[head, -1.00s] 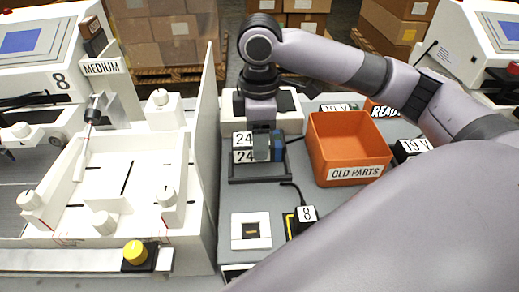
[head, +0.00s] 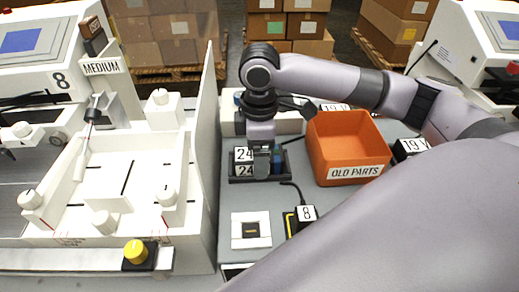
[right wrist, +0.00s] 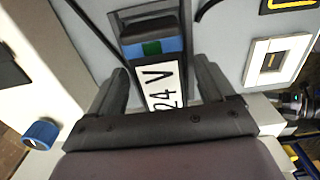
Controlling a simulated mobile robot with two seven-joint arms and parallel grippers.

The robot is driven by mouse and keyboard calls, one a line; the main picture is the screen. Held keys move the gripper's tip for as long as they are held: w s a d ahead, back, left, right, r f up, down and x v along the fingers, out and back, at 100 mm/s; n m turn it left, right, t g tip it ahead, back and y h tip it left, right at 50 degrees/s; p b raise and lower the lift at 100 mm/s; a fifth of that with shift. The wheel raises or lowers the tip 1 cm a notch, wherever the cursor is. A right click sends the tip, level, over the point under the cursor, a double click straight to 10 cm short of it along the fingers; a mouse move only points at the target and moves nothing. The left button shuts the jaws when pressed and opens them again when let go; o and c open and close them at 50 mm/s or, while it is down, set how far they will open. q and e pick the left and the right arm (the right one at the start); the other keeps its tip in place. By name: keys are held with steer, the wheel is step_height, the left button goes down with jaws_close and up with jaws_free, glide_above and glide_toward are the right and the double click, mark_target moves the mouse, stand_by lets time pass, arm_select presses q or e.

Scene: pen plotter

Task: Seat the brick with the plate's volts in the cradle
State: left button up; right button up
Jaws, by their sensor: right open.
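A dark brick with white 24 labels (head: 243,162) sits in a low dark tray (head: 240,180) beside the plotter wall; I cannot tell if this tray is the cradle. My right gripper (head: 262,170) points down over it, open. In the right wrist view, the 24 V brick (right wrist: 165,88) lies between the open fingers (right wrist: 160,72), its blue end with a green patch beyond them. Whether the fingers touch it is unclear. Bricks marked 19 V stand behind the bin (head: 333,107) and at right (head: 414,148). No plate with readable volts shows. My left gripper is out of view.
An orange OLD PARTS bin (head: 350,172) stands right of the brick. In front are a white square frame (head: 250,230) and a small block marked 8 (head: 306,213) with a cable. The white plotter (head: 130,190) with a tall side wall fills the left.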

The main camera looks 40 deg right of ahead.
steer(key=shift+r, duration=0.1)
step_height(320, 180, up, 12)
stand_by(0.5)
stand_by(0.5)
